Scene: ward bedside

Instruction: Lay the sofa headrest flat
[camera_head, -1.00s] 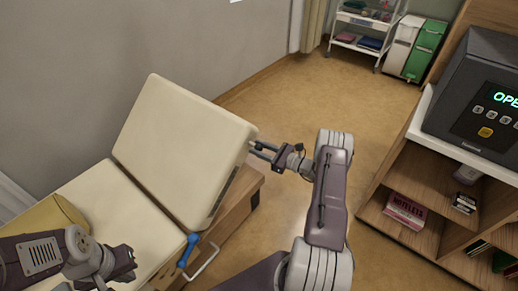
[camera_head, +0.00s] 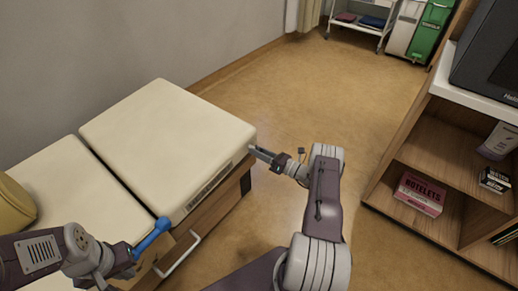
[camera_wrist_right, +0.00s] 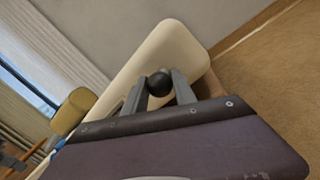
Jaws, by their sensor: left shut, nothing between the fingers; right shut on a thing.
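The cream sofa headrest (camera_head: 168,145) lies low, close to level with the seat section (camera_head: 75,190); I cannot tell if it is fully flat. It also fills the middle of the right wrist view (camera_wrist_right: 155,52). My right gripper (camera_head: 256,151) is at the headrest's right edge. In the right wrist view its fingers (camera_wrist_right: 160,88) are shut on a round black knob (camera_wrist_right: 159,82). A blue lever (camera_head: 152,236) sticks out from the sofa's near side. My left gripper (camera_head: 130,252) is shut and empty beside the lever's lower end; contact is unclear.
A wooden drawer unit with a metal handle (camera_head: 178,258) is below the headrest. A yellow cushion (camera_head: 14,205) is at the left. A wooden shelf (camera_head: 430,160) with boxes stands at the right. The floor (camera_head: 290,95) beyond the headrest is clear.

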